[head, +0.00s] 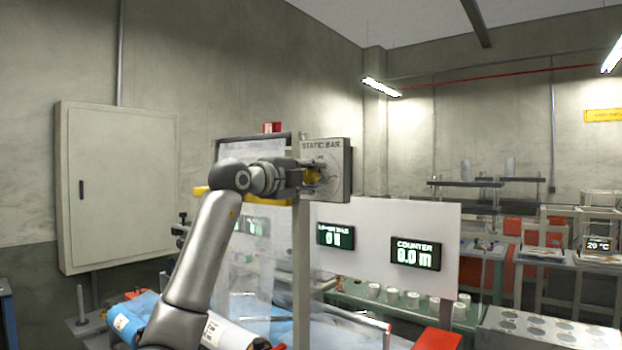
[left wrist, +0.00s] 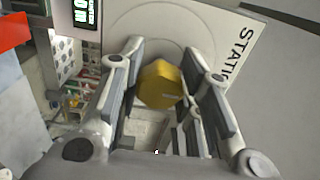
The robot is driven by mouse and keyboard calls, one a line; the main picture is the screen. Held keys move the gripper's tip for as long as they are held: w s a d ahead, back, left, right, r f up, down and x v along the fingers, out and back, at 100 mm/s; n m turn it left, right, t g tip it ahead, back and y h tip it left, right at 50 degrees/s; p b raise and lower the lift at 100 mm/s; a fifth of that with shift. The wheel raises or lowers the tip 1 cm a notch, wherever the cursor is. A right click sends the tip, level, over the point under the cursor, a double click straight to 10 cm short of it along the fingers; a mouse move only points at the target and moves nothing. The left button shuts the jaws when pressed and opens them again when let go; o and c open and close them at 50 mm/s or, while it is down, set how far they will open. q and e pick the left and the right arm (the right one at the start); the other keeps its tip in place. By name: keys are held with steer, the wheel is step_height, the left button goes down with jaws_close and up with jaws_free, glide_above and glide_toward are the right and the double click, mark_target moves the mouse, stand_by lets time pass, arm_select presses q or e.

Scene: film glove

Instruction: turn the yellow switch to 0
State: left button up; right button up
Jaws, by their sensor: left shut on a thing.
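The yellow switch (head: 312,176) is a knob on the front of a grey box marked "STATIC BAR" (head: 338,158). In the left wrist view the yellow switch (left wrist: 161,85) sits between the two fingers, in front of a round pale dial plate (left wrist: 150,25). My left gripper (head: 308,176) reaches the box from the left and is shut on the knob; it also shows in the left wrist view (left wrist: 160,88). The fingers hide part of the knob, and I cannot read which mark it points to. My right gripper is not in view.
A white panel with a "COUNTER" display (head: 415,254) and a second display (head: 336,235) stands below and right of the box. A vertical post (head: 301,270) runs beneath it. A grey cabinet (head: 120,185) hangs on the left wall.

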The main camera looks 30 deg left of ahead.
arm_select(q)
steer(key=o, duration=1)
steer(key=shift+a, duration=0.1)
steer(key=shift+s, duration=0.1)
steer(key=s, duration=0.8)
steer(key=s+a, duration=0.1)
steer(key=s, duration=0.3)
steer(key=shift+w, duration=0.1)
